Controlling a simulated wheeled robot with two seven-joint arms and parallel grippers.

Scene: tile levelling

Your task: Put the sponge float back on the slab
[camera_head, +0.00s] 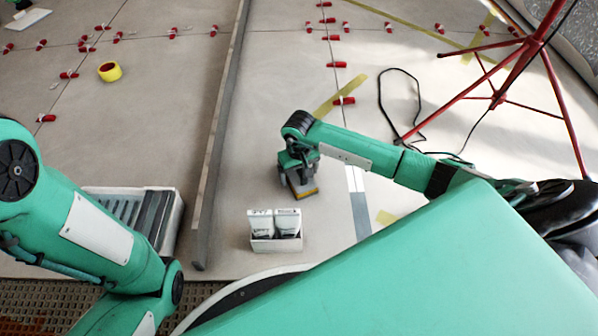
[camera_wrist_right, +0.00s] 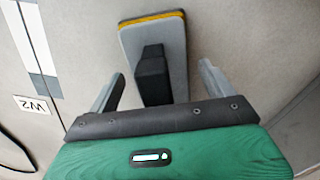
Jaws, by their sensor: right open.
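The sponge float is a grey board with a yellow-orange layer along its edge and a black block handle. It shows in the right wrist view (camera_wrist_right: 176,42) just beyond my fingers, and in the head view (camera_head: 305,192) at the end of my right arm. My right gripper (camera_wrist_right: 161,71) is open, with one finger on each side of the black handle and a gap to both. It shows from above in the head view (camera_head: 298,176), partly covering the float. The pale slab (camera_head: 345,225) lies beneath. My left arm is at the left; its gripper is out of view.
A white box with two packets (camera_head: 274,243) stands near the float. A long grey straightedge (camera_head: 215,140) crosses the slab to the left.

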